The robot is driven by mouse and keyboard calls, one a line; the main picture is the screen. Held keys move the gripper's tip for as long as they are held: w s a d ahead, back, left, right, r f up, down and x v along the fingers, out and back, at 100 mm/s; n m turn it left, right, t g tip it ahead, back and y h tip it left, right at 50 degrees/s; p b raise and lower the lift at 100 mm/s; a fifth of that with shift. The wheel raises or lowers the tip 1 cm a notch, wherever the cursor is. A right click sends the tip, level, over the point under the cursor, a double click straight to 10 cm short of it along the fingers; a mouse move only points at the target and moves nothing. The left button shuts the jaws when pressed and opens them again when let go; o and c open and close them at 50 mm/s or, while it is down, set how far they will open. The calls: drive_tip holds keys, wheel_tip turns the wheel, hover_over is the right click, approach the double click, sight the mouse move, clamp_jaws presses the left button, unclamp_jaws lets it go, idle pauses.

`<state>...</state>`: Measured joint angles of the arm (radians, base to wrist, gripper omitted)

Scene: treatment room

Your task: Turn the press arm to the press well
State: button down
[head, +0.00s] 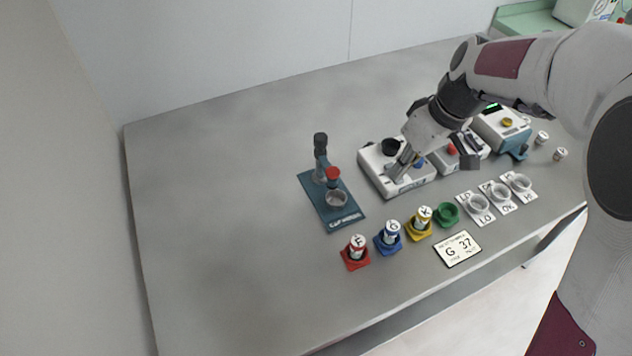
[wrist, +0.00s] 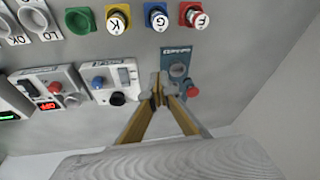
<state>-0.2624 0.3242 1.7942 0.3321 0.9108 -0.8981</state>
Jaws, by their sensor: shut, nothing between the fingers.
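The press has a teal base (head: 314,200) left of centre on the table, with a dark upright post (head: 320,145) at its back. The press arm's red knob (head: 333,174) shows near the post, just behind the round grey press well (head: 336,198). In the wrist view the red knob (wrist: 193,91) is offset from the well (wrist: 179,70); my fingers hide part of the press there. My gripper (head: 393,176) is shut and empty. In the head view it appears over the white device, right of the press. Its fingertips also show in the wrist view (wrist: 168,86).
The white device (head: 415,178) with a black cup (head: 390,147) stands right of the press. Red (head: 356,262), blue (head: 384,246) and yellow (head: 414,236) holders with lettered vials, and a green holder (head: 446,214), line the front. The table's left side is clear.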

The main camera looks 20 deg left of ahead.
drive_tip(key=s+d+r+m+t+h, duration=0.15)
drive_tip(key=s+d+r+m, duration=0.25)
drive_tip(key=s+d, duration=0.4)
drive_tip(key=s+d+r+m+t, duration=0.3)
drive_tip(key=s+d+r+m, duration=0.25)
drive_tip(key=s, duration=0.45)
drive_tip(key=w+a+r+n+t+y, duration=0.25)
drive_tip(key=w+a+n+t, duration=0.2)
drive_tip(key=w+a, duration=1)
drive_tip(key=w+a+f+n+t, duration=0.1)
drive_tip(key=w+a+f, duration=0.1)
drive_tip(key=a, duration=0.5)
drive_tip(key=w+a+f+n, duration=0.1)
drive_tip(key=w+a+f, duration=0.15)
drive_tip(key=a, duration=0.45)
drive_tip(key=s+a+f+n+t+h, duration=0.3)
drive_tip(key=a+f, duration=0.4)
drive_tip(key=f, duration=0.3)
drive_tip(key=s+f+n+t+h, duration=0.1)
drive_tip(key=s+f, duration=0.1)
drive_tip(key=s, duration=0.2)
drive_tip(key=s+f+n+t+h, duration=0.1)
drive_tip(key=s+f+n, duration=0.1)
drive_tip(key=s+f, duration=0.1)
drive_tip(key=s+f+n+t+h, duration=0.2)
drive_tip(key=s, duration=0.3)
drive_tip(key=shift+d+f, duration=0.2)
drive_tip(key=shift+f, duration=0.1)
